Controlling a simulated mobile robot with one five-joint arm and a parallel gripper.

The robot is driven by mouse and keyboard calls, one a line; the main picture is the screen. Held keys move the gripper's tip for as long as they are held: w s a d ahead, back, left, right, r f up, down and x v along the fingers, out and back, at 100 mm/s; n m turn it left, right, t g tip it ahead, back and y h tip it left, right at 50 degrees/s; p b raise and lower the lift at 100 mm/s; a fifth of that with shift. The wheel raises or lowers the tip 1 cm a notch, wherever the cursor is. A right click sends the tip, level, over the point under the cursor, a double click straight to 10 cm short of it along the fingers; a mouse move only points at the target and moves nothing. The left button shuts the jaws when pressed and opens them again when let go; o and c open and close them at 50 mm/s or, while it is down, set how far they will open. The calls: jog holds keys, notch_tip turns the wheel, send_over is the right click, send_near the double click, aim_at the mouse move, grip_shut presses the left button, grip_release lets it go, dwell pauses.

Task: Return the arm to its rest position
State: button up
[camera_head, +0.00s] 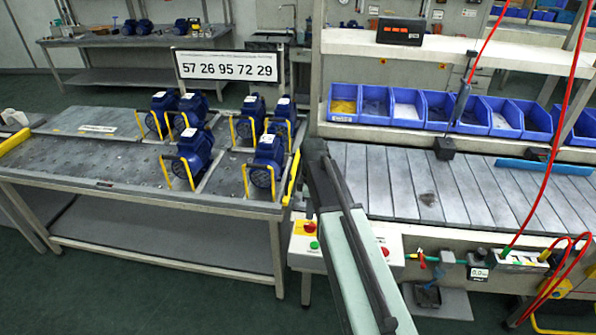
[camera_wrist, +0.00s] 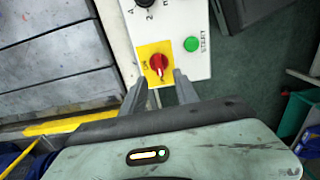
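My gripper (camera_wrist: 160,88) shows in the wrist view with its two grey fingers apart and nothing between them. A red rotary knob (camera_wrist: 158,63) on a yellow plate lies just past the fingertips, on a white control box (camera_wrist: 185,12). A green START button (camera_wrist: 191,44) is to the right of the knob. In the head view my arm (camera_head: 352,250) reaches up from the bottom, in front of the middle of the control box (camera_head: 299,261). I cannot make out the fingers there.
Blue pumps (camera_head: 193,150) with yellow handles stand on the left bench (camera_head: 120,165). A slatted conveyor (camera_head: 440,190) runs to the right, below blue bins (camera_head: 408,108). Red hoses (camera_head: 566,100) hang at the right. Green floor (camera_head: 180,300) is open at the front left.

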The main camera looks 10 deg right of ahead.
jog(key=s+m, duration=1.4)
jog(key=shift+s+d+m, duration=0.2)
jog(key=shift+s+m, duration=0.05)
jog(key=shift+m, duration=0.05)
